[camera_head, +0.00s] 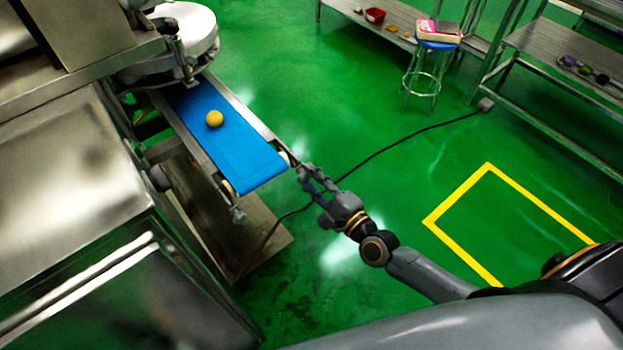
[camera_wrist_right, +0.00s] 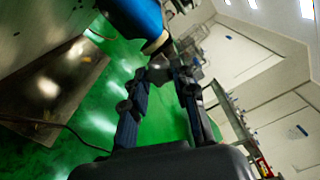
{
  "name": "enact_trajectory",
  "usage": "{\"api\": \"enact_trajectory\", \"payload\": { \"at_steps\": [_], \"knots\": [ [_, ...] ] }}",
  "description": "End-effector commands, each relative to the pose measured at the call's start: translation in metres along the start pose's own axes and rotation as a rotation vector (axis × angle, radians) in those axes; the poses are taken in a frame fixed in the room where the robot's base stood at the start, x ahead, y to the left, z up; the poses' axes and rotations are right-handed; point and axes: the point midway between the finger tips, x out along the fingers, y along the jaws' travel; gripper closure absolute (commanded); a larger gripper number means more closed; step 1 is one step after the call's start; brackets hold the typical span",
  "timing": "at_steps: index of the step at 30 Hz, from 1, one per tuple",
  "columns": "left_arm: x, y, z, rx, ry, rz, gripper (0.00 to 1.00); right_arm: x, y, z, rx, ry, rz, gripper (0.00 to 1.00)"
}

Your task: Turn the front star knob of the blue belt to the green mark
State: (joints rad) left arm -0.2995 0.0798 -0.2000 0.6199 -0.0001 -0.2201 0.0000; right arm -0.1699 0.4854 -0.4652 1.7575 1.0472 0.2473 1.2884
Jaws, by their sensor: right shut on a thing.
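The blue belt (camera_head: 226,140) runs out from the machine, with a yellow ball (camera_head: 214,118) lying on it. Its front end shows in the right wrist view (camera_wrist_right: 133,17) at the top. My right gripper (camera_head: 304,174) is at the front right corner of the belt. In the right wrist view its fingers (camera_wrist_right: 163,72) close on a small grey star knob (camera_wrist_right: 160,62) beside the belt's end roller. The fingers hide most of the knob, and its turn angle cannot be told. I cannot make out the green mark. My left gripper is in neither view.
Another small metal fitting (camera_head: 238,214) sits at the belt's front left corner. The steel machine body (camera_head: 70,190) fills the left. A black cable (camera_head: 400,140) crosses the green floor. A blue stool (camera_head: 436,46) and steel tables (camera_head: 560,50) stand far back.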

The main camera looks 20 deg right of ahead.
Motion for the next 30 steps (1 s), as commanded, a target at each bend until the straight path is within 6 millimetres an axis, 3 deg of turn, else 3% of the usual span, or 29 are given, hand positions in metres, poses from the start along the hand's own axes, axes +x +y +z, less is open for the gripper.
{"api": "enact_trajectory", "payload": {
  "at_steps": [15,16,19,30],
  "knots": [
    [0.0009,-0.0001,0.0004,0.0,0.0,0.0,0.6,-0.0004,0.0007,-0.0008,0.018,0.001,0.002,1.0],
    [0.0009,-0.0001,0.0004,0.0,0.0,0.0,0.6,-0.0004,0.0007,-0.0008,0.018,0.001,0.002,0.69],
    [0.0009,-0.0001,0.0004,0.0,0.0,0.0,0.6,-0.0003,0.0006,-0.0007,0.018,0.001,0.001,0.5],
    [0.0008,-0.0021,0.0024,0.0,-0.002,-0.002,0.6,-0.0047,0.0006,-0.0006,0.017,0.001,0.002,0.5]
  ]
}}
